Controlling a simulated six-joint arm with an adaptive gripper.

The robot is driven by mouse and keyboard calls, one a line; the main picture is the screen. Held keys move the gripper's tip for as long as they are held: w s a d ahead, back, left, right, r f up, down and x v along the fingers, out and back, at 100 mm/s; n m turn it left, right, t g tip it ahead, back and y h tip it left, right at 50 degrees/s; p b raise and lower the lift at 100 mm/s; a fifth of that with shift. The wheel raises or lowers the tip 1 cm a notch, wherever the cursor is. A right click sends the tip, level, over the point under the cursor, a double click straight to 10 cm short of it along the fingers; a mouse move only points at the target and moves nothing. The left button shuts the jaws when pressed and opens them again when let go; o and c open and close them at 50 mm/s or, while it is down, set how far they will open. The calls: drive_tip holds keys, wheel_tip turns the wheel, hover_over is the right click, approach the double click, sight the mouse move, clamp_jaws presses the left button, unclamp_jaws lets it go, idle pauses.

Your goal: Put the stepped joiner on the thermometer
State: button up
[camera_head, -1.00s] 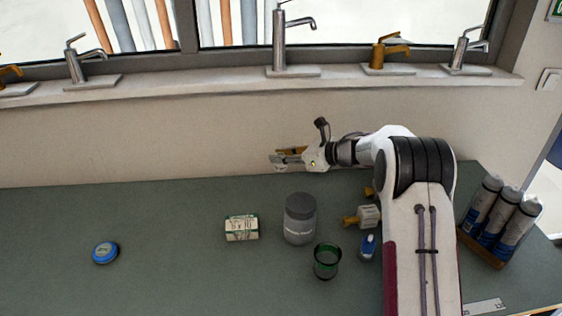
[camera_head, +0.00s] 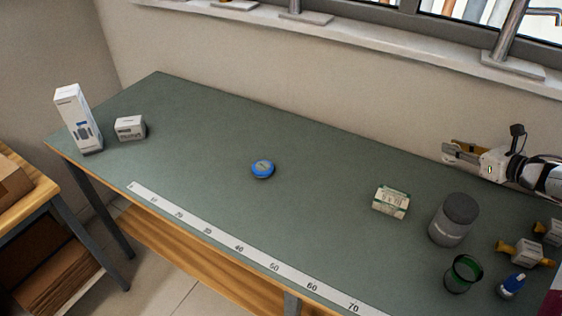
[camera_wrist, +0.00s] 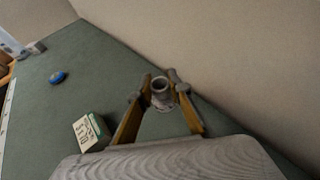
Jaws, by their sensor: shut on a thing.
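My gripper (camera_head: 452,152) is at the right of the head view, raised near the back wall and pointing left. In the wrist view its brass-coloured fingers (camera_wrist: 161,91) are shut on a grey round hollow piece, the stepped joiner (camera_wrist: 160,86), with an open ring end and a wider flange below. The fingers hide part of its sides. I cannot make out which thing is the thermometer. A small white box-like thing with dark markings (camera_head: 130,128) and a tall white box with a printed picture (camera_head: 78,118) stand at the table's far left end.
A blue round tin (camera_head: 262,169) lies mid-table. A green-and-cream box (camera_head: 390,202), grey jar (camera_head: 452,222), green glass (camera_head: 462,274), blue-and-white bottle (camera_head: 512,285) and brass-ended valve (camera_head: 526,252) stand at right. A printed ruler (camera_head: 240,247) runs along the front edge. The left-middle table is clear.

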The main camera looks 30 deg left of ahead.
drive_tip(key=s+a+r+n+g+y, duration=0.1)
drive_tip(key=s+a+n+g, duration=0.15)
drive_tip(key=a, duration=0.95)
drive_tip(key=r+g, duration=0.1)
drive_tip(key=r, duration=0.1)
hover_over(263, 166)
drive_tip(key=shift+s+f+n+y, duration=0.1)
drive_tip(key=shift+n+y, duration=0.3)
drive_tip(key=shift+n, duration=0.05)
drive_tip(key=shift+f, duration=3.15)
drive_tip(key=shift+f, duration=1.85)
drive_tip(key=shift+f, duration=0.15)
